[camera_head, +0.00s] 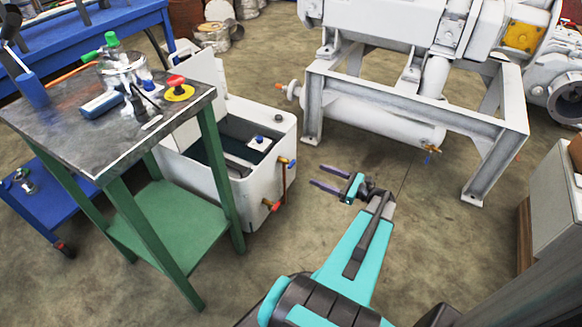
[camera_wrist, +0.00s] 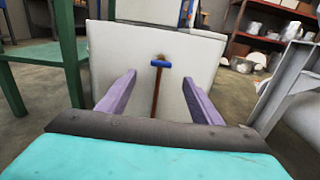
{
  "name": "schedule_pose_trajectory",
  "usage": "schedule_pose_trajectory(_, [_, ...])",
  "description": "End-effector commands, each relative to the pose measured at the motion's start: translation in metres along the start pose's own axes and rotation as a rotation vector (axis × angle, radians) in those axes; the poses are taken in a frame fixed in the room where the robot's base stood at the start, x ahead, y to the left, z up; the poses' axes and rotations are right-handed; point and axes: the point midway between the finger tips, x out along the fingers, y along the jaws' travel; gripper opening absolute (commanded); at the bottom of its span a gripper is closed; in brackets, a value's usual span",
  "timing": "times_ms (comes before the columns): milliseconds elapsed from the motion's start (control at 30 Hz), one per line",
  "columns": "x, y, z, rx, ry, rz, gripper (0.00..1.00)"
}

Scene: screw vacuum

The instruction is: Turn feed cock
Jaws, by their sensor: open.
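A cock with a small blue handle (camera_head: 292,161) sits high on the right face of a white tank (camera_head: 262,190), above a thin reddish-brown pipe. In the wrist view the blue handle (camera_wrist: 161,64) shows as a short crossbar at the top of the brown pipe (camera_wrist: 155,95). I cannot tell for sure whether this is the feed cock. A second cock with a red handle (camera_head: 270,205) sits low on the tank. My gripper (camera_head: 316,175) is open and empty, to the right of the tank. In the wrist view its purple fingers (camera_wrist: 159,77) flank the pipe, apart from it.
A green-legged table (camera_head: 150,130) with a metal top stands left of the tank. A white machine frame (camera_head: 420,95) with a horizontal cylinder (camera_head: 375,118) stands behind and right. A pale cabinet (camera_head: 556,195) is at the right edge. The floor around my gripper is clear.

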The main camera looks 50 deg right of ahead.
Motion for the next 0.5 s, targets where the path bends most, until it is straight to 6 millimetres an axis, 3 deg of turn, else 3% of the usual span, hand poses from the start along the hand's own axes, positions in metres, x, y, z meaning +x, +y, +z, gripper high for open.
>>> schedule_pose_trajectory(267, [-0.004, -0.004, -0.001, -0.001, 0.001, -0.009, 0.59])
schedule_pose_trajectory(500, [0.011, -0.004, -0.002, -0.002, 0.002, -0.009, 0.59])
